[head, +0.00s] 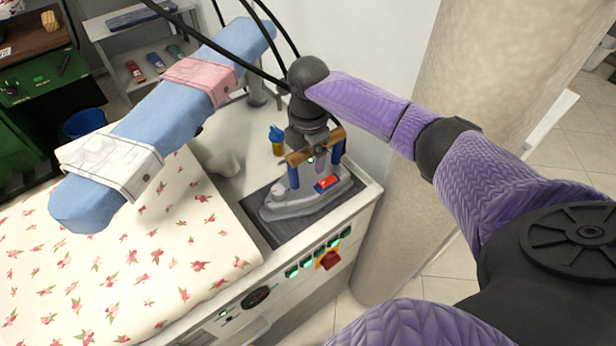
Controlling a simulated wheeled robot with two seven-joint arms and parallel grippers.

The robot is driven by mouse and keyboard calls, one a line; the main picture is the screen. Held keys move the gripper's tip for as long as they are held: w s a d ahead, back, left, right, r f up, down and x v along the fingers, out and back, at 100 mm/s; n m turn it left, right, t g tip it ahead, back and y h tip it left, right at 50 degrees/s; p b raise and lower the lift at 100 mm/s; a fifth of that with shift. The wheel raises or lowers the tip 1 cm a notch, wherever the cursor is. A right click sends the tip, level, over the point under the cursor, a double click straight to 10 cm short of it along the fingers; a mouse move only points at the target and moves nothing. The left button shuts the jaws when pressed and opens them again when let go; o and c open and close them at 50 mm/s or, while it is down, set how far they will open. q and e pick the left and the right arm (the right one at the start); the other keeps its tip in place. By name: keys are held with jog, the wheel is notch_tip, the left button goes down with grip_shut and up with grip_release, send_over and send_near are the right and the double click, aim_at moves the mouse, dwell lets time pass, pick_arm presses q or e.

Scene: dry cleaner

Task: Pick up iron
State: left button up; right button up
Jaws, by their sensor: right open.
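The iron (300,201) is grey with a red-and-blue part on top. It rests on a dark mat (262,220) at the right end of the ironing station. My right gripper (317,180) is directly above the iron, pointing down, with its blue fingers spread apart on either side of the iron's upper part. The gripper hides much of the iron's handle, and I cannot tell whether the fingers touch it. My left gripper is not in view.
A padded board (160,125) covered in blue, with pink and white cuffs, stands left of my gripper. A floral cover (130,265) spreads over the table. A small blue-and-orange bottle (277,141) stands behind the iron. Green buttons and a red switch (330,260) line the front edge. Black cables hang above.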

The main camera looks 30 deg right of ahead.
grip_shut()
dwell(1.2)
jog(key=shift+w+r, duration=0.1)
jog(key=shift+r, duration=0.05)
